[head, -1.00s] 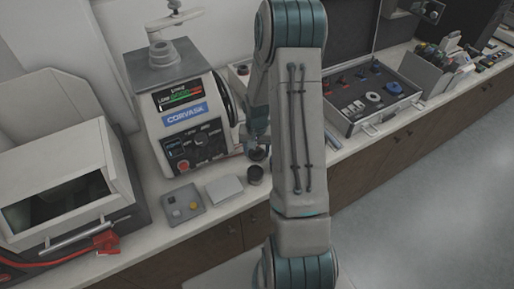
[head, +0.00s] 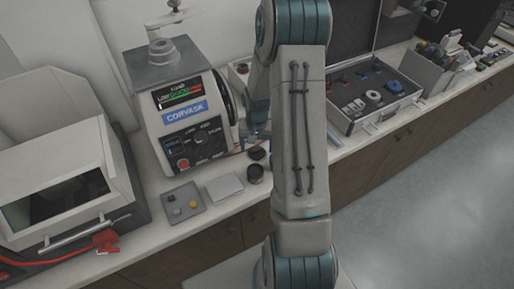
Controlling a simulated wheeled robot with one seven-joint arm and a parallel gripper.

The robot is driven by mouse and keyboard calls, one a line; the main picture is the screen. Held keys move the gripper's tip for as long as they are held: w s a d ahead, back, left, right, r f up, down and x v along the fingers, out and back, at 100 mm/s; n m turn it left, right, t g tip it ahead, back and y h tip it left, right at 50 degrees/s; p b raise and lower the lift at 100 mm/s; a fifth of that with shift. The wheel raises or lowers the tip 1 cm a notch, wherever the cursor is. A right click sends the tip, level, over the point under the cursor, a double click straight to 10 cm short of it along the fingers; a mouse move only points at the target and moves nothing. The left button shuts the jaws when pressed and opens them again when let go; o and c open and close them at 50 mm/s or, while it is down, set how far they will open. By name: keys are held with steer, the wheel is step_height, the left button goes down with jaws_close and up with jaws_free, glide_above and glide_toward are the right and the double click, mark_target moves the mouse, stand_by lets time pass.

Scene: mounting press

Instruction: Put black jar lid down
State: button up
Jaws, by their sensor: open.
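The black jar lid (head: 257,153) lies on the bench just behind a small dark jar (head: 255,173), to the right of the mounting press. My gripper (head: 257,138) is just above and behind the lid, partly hidden by my own arm. Its jaws are open, and the lid appears free of them. The fingertips are too small to make out clearly.
The Corvask mounting press (head: 183,115) stands left of my gripper. A grey tray (head: 183,203) with small buttons and a white pad (head: 224,188) lie in front. An open case (head: 374,98) stands right of my arm.

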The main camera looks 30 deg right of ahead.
mark_target(257, 150)
step_height(257, 150, up, 10)
steer(key=b, duration=0.1)
steer(key=s+a+r+n+t, duration=0.1)
steer(key=s+a+r+n, duration=0.1)
steer(key=s+a+r, duration=0.25)
steer(key=s+a+r+n+t, duration=0.1)
steer(key=s+a+r, duration=0.2)
steer(key=r, duration=0.3)
steer(key=s+a+r+n+t, duration=0.1)
steer(key=s+a+r, duration=0.1)
steer(key=s, duration=0.4)
steer(key=s+a+r+n, duration=0.2)
steer(key=s+a+r, duration=0.1)
steer(key=s+a, duration=0.1)
steer(key=shift+s+t, duration=0.4)
steer(key=shift+s, duration=0.45)
steer(key=shift+a, duration=0.1)
